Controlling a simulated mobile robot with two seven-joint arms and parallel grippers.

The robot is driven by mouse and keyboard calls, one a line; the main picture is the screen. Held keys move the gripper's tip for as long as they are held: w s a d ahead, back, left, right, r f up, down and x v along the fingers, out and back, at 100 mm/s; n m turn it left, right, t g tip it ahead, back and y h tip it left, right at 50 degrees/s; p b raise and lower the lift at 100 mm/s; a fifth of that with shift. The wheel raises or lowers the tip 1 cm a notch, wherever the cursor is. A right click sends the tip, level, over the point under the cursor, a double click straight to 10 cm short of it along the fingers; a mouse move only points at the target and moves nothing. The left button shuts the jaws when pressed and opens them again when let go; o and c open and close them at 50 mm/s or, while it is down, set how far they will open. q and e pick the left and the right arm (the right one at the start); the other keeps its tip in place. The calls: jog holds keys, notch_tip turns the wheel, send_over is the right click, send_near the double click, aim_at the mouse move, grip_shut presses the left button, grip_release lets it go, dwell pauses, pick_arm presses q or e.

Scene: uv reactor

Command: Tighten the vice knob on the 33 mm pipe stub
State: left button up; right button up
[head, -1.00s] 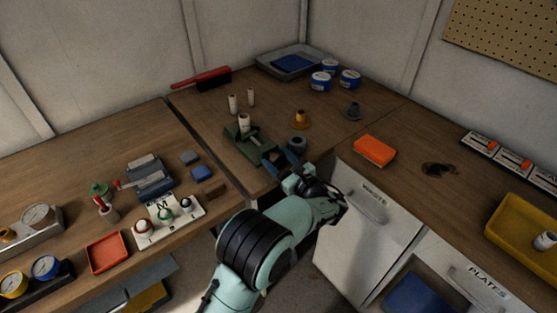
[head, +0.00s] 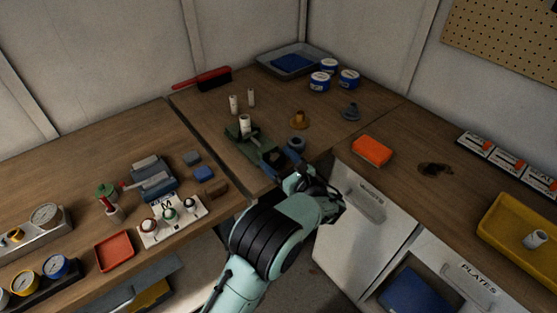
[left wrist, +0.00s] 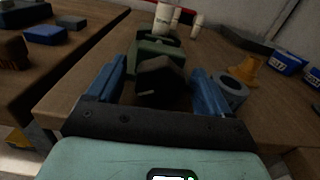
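The green vice (head: 240,134) stands on the corner bench, with the pale pipe stub (head: 245,123) upright in it. In the left wrist view the vice (left wrist: 158,50) lies straight ahead, with the stub (left wrist: 163,20) behind the dark faceted knob (left wrist: 160,82). My left gripper (head: 281,160) is at the vice's near end. In the left wrist view its blue fingers (left wrist: 157,88) are open, one on each side of the knob, with visible gaps. My right gripper is not in view.
A grey ring (head: 296,143) lies close beside the right finger. An orange cone-shaped part (head: 300,120) and two pale stubs (head: 242,101) stand farther back. An orange block (head: 371,151) lies to the right. Blue-labelled tins (head: 320,81) stand at the back.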

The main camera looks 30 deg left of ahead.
pick_arm(q)
jog(key=v, duration=1.3)
jog(key=shift+d, duration=0.15)
